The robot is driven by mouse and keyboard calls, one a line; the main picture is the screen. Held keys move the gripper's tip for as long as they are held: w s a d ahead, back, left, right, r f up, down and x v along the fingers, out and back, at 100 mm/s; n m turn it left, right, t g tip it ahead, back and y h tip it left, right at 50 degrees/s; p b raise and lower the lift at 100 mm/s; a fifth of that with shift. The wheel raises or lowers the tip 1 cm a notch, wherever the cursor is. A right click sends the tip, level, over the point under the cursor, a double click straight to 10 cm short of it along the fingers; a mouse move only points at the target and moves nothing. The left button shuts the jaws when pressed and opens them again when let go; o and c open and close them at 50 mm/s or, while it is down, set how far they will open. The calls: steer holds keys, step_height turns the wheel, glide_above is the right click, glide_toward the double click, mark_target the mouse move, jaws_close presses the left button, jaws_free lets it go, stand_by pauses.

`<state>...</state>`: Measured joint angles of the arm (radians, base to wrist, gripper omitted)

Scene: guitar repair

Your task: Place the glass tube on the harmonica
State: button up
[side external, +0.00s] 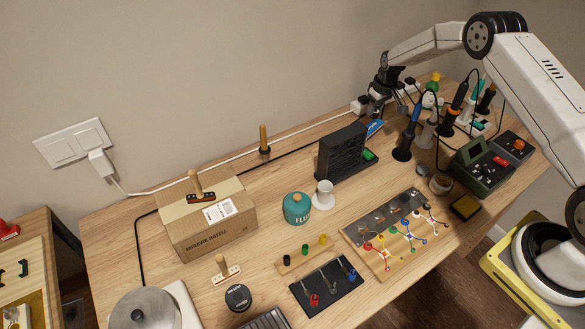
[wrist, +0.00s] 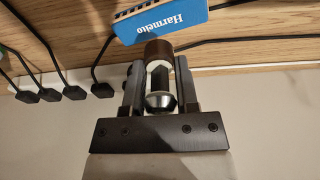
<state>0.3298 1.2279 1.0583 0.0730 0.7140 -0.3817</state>
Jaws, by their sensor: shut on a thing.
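My gripper (wrist: 160,88) is shut on the glass tube (wrist: 159,51), which has a brown round end and a clear body with dark and silvery parts inside. The blue harmonica (wrist: 162,18), lettered "Harmello", lies on the wooden table just beyond the tube's brown end in the wrist view. That end overlaps the harmonica's edge in the picture; I cannot tell whether they touch. In the side view the harmonica (side external: 375,127) is a small blue patch behind the black rack. My gripper (side external: 371,107) is beside it, and the tube is too small to make out there.
Black plugs (wrist: 50,94) and cables lie left of the gripper in the wrist view. Upright tools (side external: 411,130) stand to the right. A cardboard box (side external: 212,225) and a teal flux tin (side external: 296,209) are farther left.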

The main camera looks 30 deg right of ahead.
mark_target(373, 117)
steer(key=shift+f, duration=1.85)
steer(key=shift+f, duration=0.15)
steer(key=o, duration=0.9)
steer(key=shift+o, duration=0.2)
step_height(373, 117, up, 12)
steer(key=s, duration=0.2)
steer(key=shift+w, duration=0.1)
